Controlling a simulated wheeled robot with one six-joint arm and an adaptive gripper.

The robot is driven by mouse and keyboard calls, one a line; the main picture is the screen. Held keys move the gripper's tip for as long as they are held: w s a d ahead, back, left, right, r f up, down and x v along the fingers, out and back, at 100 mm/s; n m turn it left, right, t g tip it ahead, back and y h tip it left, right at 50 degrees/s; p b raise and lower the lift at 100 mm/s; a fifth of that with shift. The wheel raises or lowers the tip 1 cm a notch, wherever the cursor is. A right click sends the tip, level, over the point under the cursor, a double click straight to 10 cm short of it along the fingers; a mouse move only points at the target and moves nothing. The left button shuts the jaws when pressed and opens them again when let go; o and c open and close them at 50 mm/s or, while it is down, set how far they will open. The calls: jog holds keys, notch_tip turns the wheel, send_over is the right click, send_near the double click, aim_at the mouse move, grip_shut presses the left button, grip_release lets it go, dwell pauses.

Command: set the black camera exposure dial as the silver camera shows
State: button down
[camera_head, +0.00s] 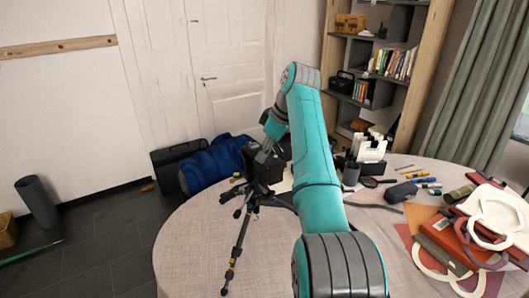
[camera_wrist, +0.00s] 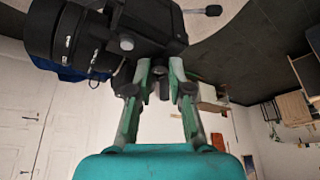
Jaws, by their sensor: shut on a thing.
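The black camera (camera_head: 262,168) sits on a small black tripod (camera_head: 238,240) at the left part of the round table. In the wrist view the black camera (camera_wrist: 145,30) fills the top, its lens (camera_wrist: 62,35) toward the left. My gripper (camera_wrist: 161,70) has its two green-grey fingers against the camera body, shut on a small dark knob between the tips, apparently the exposure dial (camera_wrist: 162,88). The dial's markings cannot be read. In the head view my gripper (camera_head: 264,152) is at the camera's top. I cannot make out a silver camera in either view.
The cloth-covered table (camera_head: 195,245) is clear at its front left. My teal arm crosses its middle. White cards (camera_head: 370,148), a dark cup (camera_head: 350,173), pens and a grey case (camera_head: 401,192) stand behind to the right. Bags (camera_head: 490,220) and papers crowd the right side.

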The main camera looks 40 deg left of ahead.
jog(key=c, duration=1.3)
grip_release()
jog(key=shift+c, duration=0.2)
jog(key=v, duration=1.2)
